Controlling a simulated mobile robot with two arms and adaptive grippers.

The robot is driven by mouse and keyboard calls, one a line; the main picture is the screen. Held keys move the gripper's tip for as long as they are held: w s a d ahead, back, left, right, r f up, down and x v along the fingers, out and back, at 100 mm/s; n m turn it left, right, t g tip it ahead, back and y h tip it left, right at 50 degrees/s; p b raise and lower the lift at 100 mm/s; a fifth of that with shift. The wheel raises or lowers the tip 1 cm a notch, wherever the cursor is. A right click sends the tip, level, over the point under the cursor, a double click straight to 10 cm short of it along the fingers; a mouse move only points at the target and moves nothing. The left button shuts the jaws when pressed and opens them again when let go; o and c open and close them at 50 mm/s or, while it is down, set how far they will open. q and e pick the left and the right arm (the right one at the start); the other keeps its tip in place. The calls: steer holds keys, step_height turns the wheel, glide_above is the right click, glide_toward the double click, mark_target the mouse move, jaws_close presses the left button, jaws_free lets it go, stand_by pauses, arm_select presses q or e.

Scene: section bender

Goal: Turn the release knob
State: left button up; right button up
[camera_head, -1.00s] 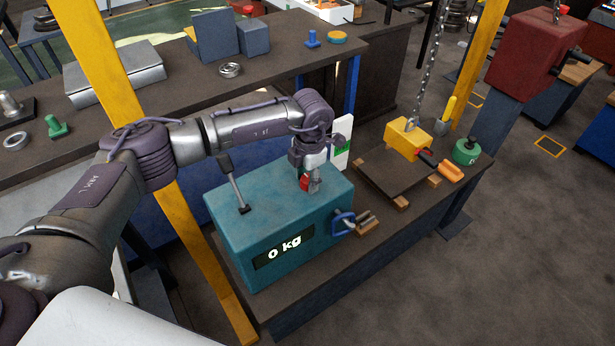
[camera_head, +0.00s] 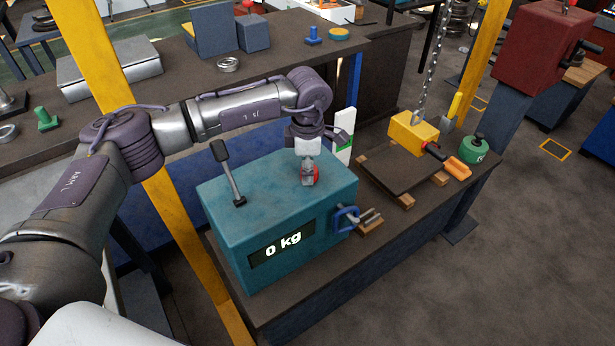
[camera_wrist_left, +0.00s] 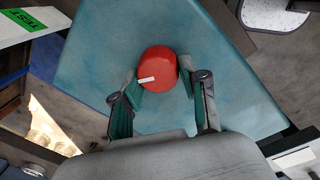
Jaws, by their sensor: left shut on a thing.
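The release knob is a red round knob with a white mark on top of a teal box (camera_head: 230,228). The knob (camera_wrist_left: 158,69) shows large in the left wrist view, its white mark pointing roughly left to right. In the head view the knob (camera_head: 316,174) is partly hidden by my left gripper (camera_head: 308,178). My left gripper (camera_wrist_left: 160,88) points down at the box top, with one finger on each side of the knob, shut on it. My right gripper is not in view.
A black-handled lever (camera_head: 229,172) stands on the box's left, and a blue-handled part (camera_head: 345,218) sticks out from its right side. The box display reads 0 kg. A yellow block (camera_head: 412,133) hangs on a chain over a dark plate (camera_head: 400,172) at the right.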

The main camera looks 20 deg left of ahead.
arm_select(q)
steer(key=m+b, duration=0.2)
steer(key=m, duration=0.1)
steer(key=m+b, duration=0.2)
steer(key=shift+w+f+m, duration=0.15)
steer(key=shift+m, duration=0.25)
steer(key=m+b, duration=0.2)
steer(key=m, duration=0.1)
steer(key=shift+h, duration=0.3)
steer(key=shift+w+m+b, duration=0.1)
steer(key=shift+m+b, duration=0.55)
steer(key=shift+m, duration=0.65)
steer(key=shift+r, duration=0.2)
steer(key=o, duration=1.1)
steer(key=shift+o, duration=0.2)
step_height(320, 180, up, 12)
steer(key=shift+s+a, duration=0.25)
steer(key=shift+s, duration=0.05)
